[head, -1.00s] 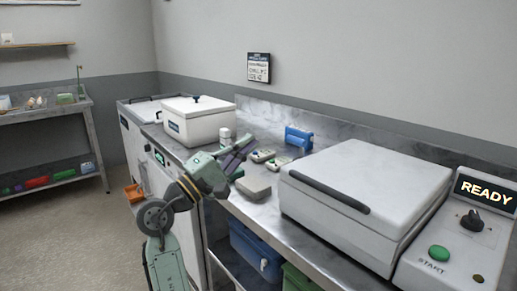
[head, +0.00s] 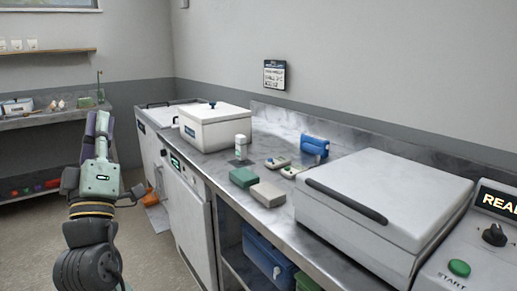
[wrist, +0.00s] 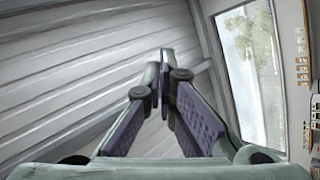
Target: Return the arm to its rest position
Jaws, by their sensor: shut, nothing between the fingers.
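My gripper (head: 101,124) stands upright at the left of the head view, raised in the air in front of the side bench and clear of the steel counter. Its purple-padded fingers point up. In the wrist view my gripper (wrist: 164,62) has its fingertips together with nothing between them. Behind them are a pale ribbed surface (wrist: 80,75) and a window (wrist: 248,70).
The steel counter (head: 262,222) holds a white lidded box (head: 214,130), a white bottle (head: 240,147), a green block (head: 243,177), a grey block (head: 268,194), a blue item (head: 314,146) and a large lidded machine (head: 385,196). A side bench (head: 50,120) stands at left. Open floor lies between.

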